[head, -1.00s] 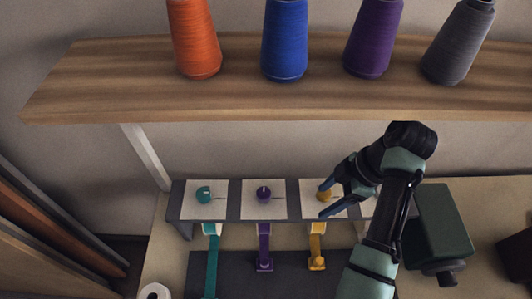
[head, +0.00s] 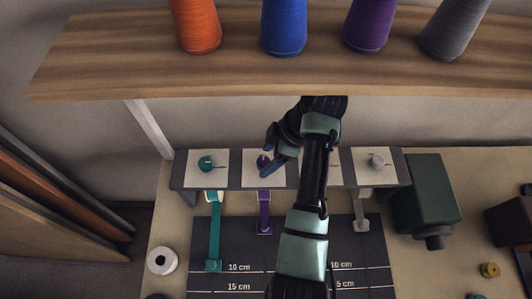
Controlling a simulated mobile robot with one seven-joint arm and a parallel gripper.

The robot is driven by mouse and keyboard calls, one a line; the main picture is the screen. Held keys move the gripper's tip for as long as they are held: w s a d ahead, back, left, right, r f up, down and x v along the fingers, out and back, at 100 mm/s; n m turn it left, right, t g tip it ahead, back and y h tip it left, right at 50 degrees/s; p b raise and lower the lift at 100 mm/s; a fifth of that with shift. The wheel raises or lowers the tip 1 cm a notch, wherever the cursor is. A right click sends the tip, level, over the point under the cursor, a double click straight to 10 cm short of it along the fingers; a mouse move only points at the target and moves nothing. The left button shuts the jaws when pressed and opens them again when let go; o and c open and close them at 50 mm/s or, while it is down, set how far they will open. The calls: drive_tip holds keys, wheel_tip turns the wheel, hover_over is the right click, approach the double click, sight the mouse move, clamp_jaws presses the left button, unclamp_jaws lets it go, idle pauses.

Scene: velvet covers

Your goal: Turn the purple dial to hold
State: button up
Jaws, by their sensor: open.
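The purple dial (head: 262,161) sits on a white plate (head: 251,180) on the grey panel, second from the left. Part of it is hidden by my gripper. My gripper (head: 268,156) is open at the dial, with its blue fingers close beside it. I cannot tell whether they touch the dial. The plate's marks are too small or too covered to read. A purple strip (head: 264,212) hangs below this plate.
A teal dial (head: 206,163) is to the left and a grey dial (head: 376,161) to the right; my arm covers the place between. A wooden shelf (head: 130,60) with thread cones overhangs. A dark green box (head: 425,190) stands right of the panel.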

drive_tip(key=shift+x, duration=0.85)
clamp_jaws()
